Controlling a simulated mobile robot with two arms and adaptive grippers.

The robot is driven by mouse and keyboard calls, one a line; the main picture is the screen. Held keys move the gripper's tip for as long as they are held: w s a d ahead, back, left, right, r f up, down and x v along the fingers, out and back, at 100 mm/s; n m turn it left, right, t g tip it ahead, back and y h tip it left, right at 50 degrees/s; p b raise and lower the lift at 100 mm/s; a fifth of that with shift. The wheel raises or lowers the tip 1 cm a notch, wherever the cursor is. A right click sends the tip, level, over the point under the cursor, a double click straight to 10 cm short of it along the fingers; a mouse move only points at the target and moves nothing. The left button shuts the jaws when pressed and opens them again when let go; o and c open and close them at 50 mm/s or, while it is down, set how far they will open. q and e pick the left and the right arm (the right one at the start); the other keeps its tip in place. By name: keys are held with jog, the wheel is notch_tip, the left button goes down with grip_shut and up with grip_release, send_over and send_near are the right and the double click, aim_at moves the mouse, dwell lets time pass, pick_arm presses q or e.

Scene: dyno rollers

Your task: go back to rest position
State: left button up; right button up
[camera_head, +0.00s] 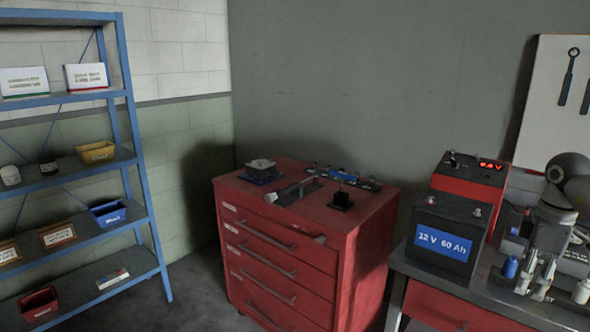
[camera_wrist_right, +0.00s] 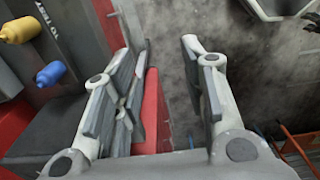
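My right gripper (camera_head: 538,280) is at the right edge of the head view, over the grey bench on the right. In the right wrist view the two fingers of the right gripper (camera_wrist_right: 165,80) stand apart with nothing between them. Below them show a strip of red and the grey floor. My left gripper is in neither view.
A black 12 V 60 Ah battery (camera_head: 443,241) and a red device with a lit display (camera_head: 470,182) stand on the bench (camera_head: 478,302). A red drawer cabinet (camera_head: 290,262) holds tools on top. Blue shelves (camera_head: 128,100) stand left. Floor between is clear.

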jog(key=w+a+f+n+t+y, duration=0.2)
jog(key=w+a+f+n+y, duration=0.3)
jog(key=a+f, duration=0.55)
jog(key=w+a+f+n+t+y, duration=0.1)
jog(key=w+a+f+y, duration=0.2)
jog(key=a+f+y, duration=0.7)
jog(key=a+f+m+t+h, duration=0.2)
jog(key=a+f+m+t, duration=0.15)
jog(key=f, duration=0.25)
jog(key=a+f+m+t+h, duration=0.2)
jog(key=a+f+t, duration=0.15)
jog(key=f, duration=0.35)
jog(key=s+d+f+m+h, duration=0.3)
jog(key=s+f+h, duration=0.1)
jog(key=s+f, duration=0.7)
jog(key=s+d+f+m+h, duration=0.3)
jog(key=s+f+h, duration=0.35)
jog(key=f, duration=0.75)
jog(key=s+f+g, duration=0.3)
jog(key=s+f, duration=0.1)
jog(key=s, duration=0.8)
jog(key=s+a+f+m+g, duration=0.1)
jog(key=s+f+g, duration=0.2)
jog(key=s, duration=1)
jog(key=s+f+m+g, duration=0.1)
jog(key=s+f+g, duration=0.2)
jog(key=s, duration=0.9)
notch_tip(320, 180, down, 2)
jog(key=shift+s+a+f, duration=0.2)
jog(key=shift+a, duration=0.2)
